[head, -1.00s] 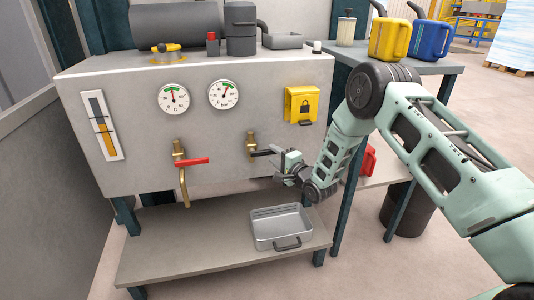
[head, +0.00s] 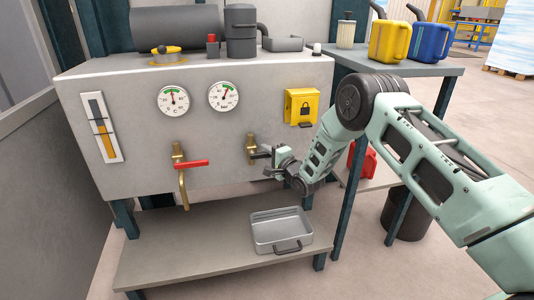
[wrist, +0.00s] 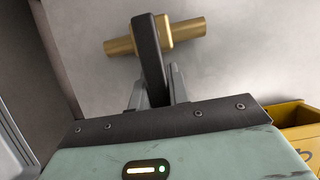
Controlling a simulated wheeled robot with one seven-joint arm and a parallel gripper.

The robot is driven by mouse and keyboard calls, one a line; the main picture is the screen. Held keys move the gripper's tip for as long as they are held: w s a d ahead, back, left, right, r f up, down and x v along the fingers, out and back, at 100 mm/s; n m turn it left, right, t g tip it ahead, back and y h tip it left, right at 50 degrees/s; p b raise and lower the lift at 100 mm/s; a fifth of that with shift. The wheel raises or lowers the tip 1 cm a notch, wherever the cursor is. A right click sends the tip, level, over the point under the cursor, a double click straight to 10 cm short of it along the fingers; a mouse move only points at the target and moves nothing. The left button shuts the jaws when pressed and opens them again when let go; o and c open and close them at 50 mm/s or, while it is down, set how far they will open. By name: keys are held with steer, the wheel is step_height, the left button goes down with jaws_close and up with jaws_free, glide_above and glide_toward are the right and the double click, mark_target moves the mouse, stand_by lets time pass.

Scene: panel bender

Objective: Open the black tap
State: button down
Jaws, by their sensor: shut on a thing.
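The black tap is a brass valve (head: 251,143) on the front of the grey tank, right of the red tap, with a black lever (head: 262,155). The lever reaches from the valve towards my gripper (head: 274,163). In the wrist view the black lever (wrist: 147,45) crosses the brass body (wrist: 187,32) and runs down between the fingers of my gripper (wrist: 155,85). My gripper is shut on the lever. The outer end of the lever is hidden by the gripper.
A red-handled tap (head: 192,163) with a brass spout is to the left. A metal tray (head: 258,242) sits on the lower shelf (head: 170,255) below. A yellow lock box (head: 300,106) is above right of my gripper. The table leg (head: 349,210) stands close right of my wrist.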

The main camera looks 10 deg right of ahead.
steer(key=shift+r+n+p, duration=0.5)
steer(key=shift+r+p, duration=0.05)
steer(key=shift+p, duration=0.1)
steer(key=shift+a+r+n+g+h+p, duration=0.1)
steer(key=shift+r+n+g+h+p, duration=0.4)
steer(key=shift+n, duration=0.4)
steer(key=shift+a+n+p, duration=0.1)
steer(key=shift+n+p, duration=0.2)
steer(key=shift+n, duration=0.2)
steer(key=shift+f, duration=0.1)
steer(key=c, duration=1.3)
jaws_free()
steer(key=shift+s, duration=0.15)
steer(key=v, duration=0.5)
steer(key=p+v, duration=0.1)
steer(key=v, duration=0.5)
steer(key=p+v, duration=0.1)
steer(key=v, duration=0.5)
steer(key=shift+r, duration=0.4)
